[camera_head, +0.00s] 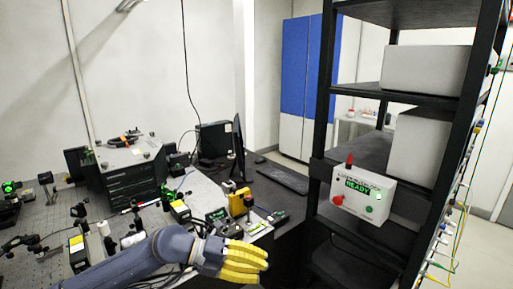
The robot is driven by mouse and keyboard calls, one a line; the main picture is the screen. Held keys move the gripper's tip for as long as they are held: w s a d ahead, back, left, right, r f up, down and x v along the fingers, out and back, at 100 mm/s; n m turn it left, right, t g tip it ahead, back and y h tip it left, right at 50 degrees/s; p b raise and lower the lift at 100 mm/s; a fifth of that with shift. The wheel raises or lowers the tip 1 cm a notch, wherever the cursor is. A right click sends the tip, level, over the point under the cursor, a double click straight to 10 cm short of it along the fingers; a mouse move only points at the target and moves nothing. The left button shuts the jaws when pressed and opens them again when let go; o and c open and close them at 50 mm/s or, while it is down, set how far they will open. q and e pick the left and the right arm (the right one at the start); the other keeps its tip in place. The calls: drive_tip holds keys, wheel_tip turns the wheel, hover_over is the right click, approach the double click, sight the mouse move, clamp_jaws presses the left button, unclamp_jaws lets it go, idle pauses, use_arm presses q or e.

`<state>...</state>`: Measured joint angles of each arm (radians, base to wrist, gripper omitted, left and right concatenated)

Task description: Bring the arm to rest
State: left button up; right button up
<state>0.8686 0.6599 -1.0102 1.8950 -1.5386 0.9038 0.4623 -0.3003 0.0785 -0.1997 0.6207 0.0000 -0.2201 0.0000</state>
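My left arm (130,268) comes in from the bottom left, grey-blue. It ends in my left gripper (246,262), which has several yellow fingers side by side pointing right. The gripper is over the front right part of the bench, near the shelf rack. Nothing shows in the fingers, but their inner side is hidden, so I cannot tell whether they are open or closed. My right gripper is not in view.
Optical parts crowd the bench (30,225) at left. A yellow device (238,203) stands just behind the gripper. A keyboard (282,180) lies farther back.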

use_arm(q)
wheel_tip(320, 180, up, 8)
drive_tip(key=d+n+t+h, duration=0.1)
drive_tip(key=n+t+h, duration=0.55)
drive_tip(key=t, duration=0.35)
drive_tip(key=s+a+f+n+t+y, duration=0.1)
drive_tip(key=a+f+n+t+y, duration=0.3)
drive_tip(key=a+f+n+y, duration=0.45)
drive_tip(key=s+a+f+n+t+y, duration=0.1)
drive_tip(key=a+f+n+t+y, duration=0.4)
drive_tip(key=a+n+y, duration=0.7)
drive_tip(key=s+a+f+n+g+y, duration=0.1)
drive_tip(key=s+a+f+g+y, duration=0.1)
drive_tip(key=s+a+f+g, duration=0.6)
drive_tip(key=s+a+f+n+g+y, duration=0.2)
drive_tip(key=s+a+f+g+y, duration=0.15)
drive_tip(key=s+f, duration=0.95)
drive_tip(key=s+d+f+g+h, duration=0.2)
drive_tip(key=d+f, duration=0.1)
drive_tip(key=f, duration=1.1)
drive_tip(key=s+d+f+g+h, duration=0.1)
drive_tip(key=s+d+f+h, duration=0.1)
drive_tip(key=f, duration=1.2)
drive_tip(key=s+f+n+g+h, duration=0.1)
drive_tip(key=s+f+n+g, duration=0.2)
drive_tip(key=s+f, duration=1.8)
drive_tip(key=shift+s+f, duration=0.25)
drive_tip(key=shift+s, duration=0.5)
